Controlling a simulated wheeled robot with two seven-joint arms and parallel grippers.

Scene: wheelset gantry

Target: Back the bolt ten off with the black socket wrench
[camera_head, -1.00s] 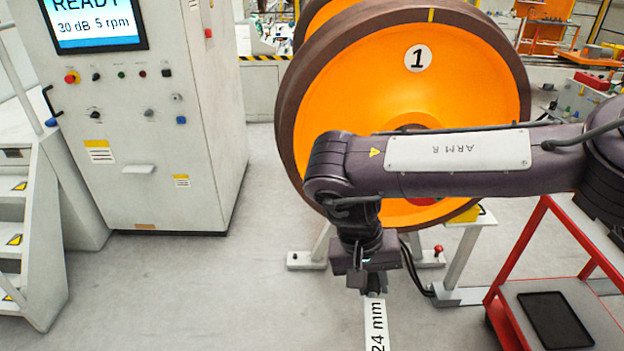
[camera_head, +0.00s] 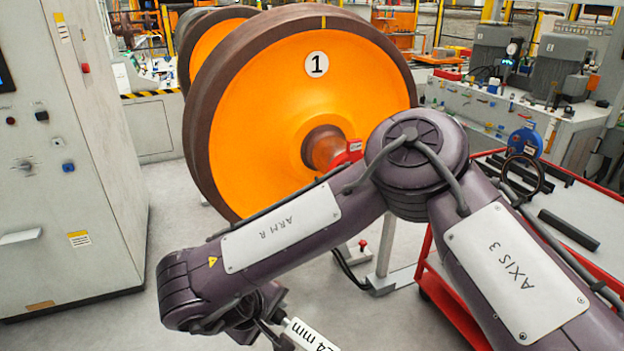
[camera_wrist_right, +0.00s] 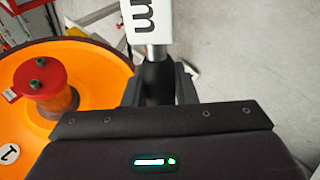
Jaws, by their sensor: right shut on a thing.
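My right gripper (camera_wrist_right: 158,90) is shut on the black handle (camera_wrist_right: 157,84) of a tool, which I take to be the socket wrench. A bright metal shank and a white label (camera_wrist_right: 152,20) follow the handle; in the head view the label (camera_head: 311,336) reads "24 mm", cut off at the bottom edge. The right gripper is mostly hidden by my arm there. A red end cap (camera_wrist_right: 38,80) with dark bolts sits on the wheelset's axle end, apart from the tool. I cannot tell which bolt is ten. My left gripper is not in view.
The orange wheel (camera_head: 270,110), marked 1, stands behind my right arm. A grey control cabinet (camera_head: 75,220) stands at the left. A red cart (camera_head: 425,262) with dark bars and a blue item is at the right. Grey floor (camera_head: 120,325) lies open at lower left.

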